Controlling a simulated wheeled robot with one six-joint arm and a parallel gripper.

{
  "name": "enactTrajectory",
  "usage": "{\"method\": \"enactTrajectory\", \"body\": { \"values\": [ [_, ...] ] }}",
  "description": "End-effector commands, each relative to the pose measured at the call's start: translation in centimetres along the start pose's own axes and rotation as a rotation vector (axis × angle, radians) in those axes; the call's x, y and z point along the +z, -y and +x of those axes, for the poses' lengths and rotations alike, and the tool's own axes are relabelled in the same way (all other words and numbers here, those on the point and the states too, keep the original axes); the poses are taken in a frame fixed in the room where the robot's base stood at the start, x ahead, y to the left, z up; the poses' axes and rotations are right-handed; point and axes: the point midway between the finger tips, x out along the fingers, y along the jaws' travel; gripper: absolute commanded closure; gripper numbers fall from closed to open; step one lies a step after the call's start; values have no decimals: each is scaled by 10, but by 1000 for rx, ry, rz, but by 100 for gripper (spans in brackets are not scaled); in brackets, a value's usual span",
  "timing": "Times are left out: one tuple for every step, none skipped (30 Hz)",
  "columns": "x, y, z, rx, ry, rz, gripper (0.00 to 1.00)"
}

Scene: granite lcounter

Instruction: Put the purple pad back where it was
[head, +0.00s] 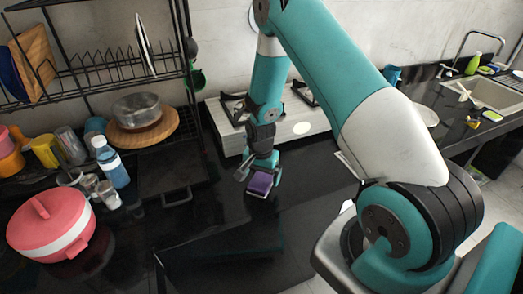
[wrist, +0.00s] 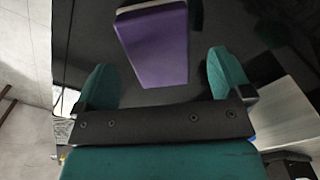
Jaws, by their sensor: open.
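The purple pad (head: 260,184) lies on the black counter in the head view, just below my gripper (head: 260,175). It has a purple top and a pale layer along one edge. In the wrist view the pad (wrist: 155,48) is ahead of my gripper (wrist: 165,78), roughly between the lines of the two teal fingers but mostly beyond their tips. The fingers are spread apart and nothing is held between them. The head view does not show clearly whether a finger touches the pad.
A stove (head: 290,128) stands behind my gripper. A pink pot (head: 50,222), a blue bottle (head: 112,163) and cups stand at the left beneath a black dish rack (head: 100,68). A sink (head: 490,92) is at the far right. The black counter (head: 220,215) in front of the pad is clear.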

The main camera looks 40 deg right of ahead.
Motion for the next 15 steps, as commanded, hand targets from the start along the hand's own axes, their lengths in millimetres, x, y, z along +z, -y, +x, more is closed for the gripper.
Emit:
{"method": "enactTrajectory", "body": {
  "values": [
    [-1, 1, -11, -5, -4, 0, 3],
    [-1, 1, -18, -5, -4, 0, 3],
    [-1, 1, -27, -6, -5, 0, 3],
    [-1, 1, -35, -6, -5, 0, 3],
    [-1, 1, -42, -6, -5, 0, 3],
    [-1, 1, -52, -6, -5, 0, 3],
    [0, 0, -59, -5, -4, 0, 3],
    [-1, 1, -67, -6, -5, 0, 3],
    [-1, 1, -77, -6, -5, 0, 3],
    [-1, 0, -85, -6, -5, 0, 3],
    [0, 0, -91, -6, -5, 0, 3],
    [-1, 0, -100, -6, -5, 0, 3],
    [0, 0, -107, -5, -4, 0, 3],
    [0, 0, -112, -5, -4, 0, 3],
    [0, 0, -119, -4, -3, 0, 3]
  ]
}}
